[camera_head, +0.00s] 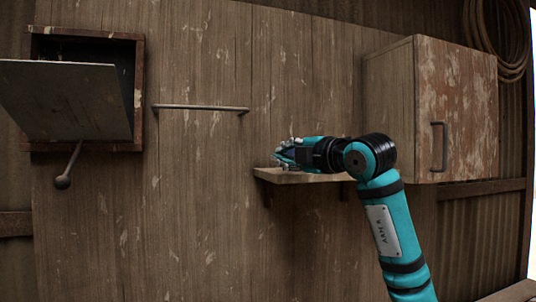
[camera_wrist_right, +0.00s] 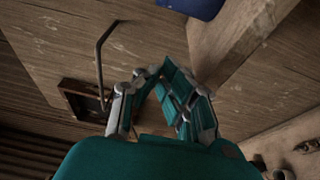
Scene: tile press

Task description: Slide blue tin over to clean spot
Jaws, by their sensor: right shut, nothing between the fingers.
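In the right wrist view a dark blue rounded object (camera_wrist_right: 192,7), likely the blue tin, is cut off by the top edge and lies beside the wooden shelf edge (camera_wrist_right: 240,38). In the head view I cannot make out the tin; my right gripper and arm cover most of the space above the small wall shelf (camera_head: 305,179). My right gripper (camera_head: 278,156) is just above that shelf, pointing left, shut and empty. In the wrist view its fingertips (camera_wrist_right: 154,72) meet below the blue object, with a gap in the picture. My left gripper does not show. I cannot pick out a clean spot.
A worn cabinet (camera_head: 455,110) with a dark handle hangs right of the shelf. A metal bar (camera_head: 200,107) is fixed to the plank wall on the left. Further left is a wall box with a tilted flap (camera_head: 65,98) and knobbed lever (camera_head: 63,181). Coiled rope (camera_head: 510,40) hangs top right.

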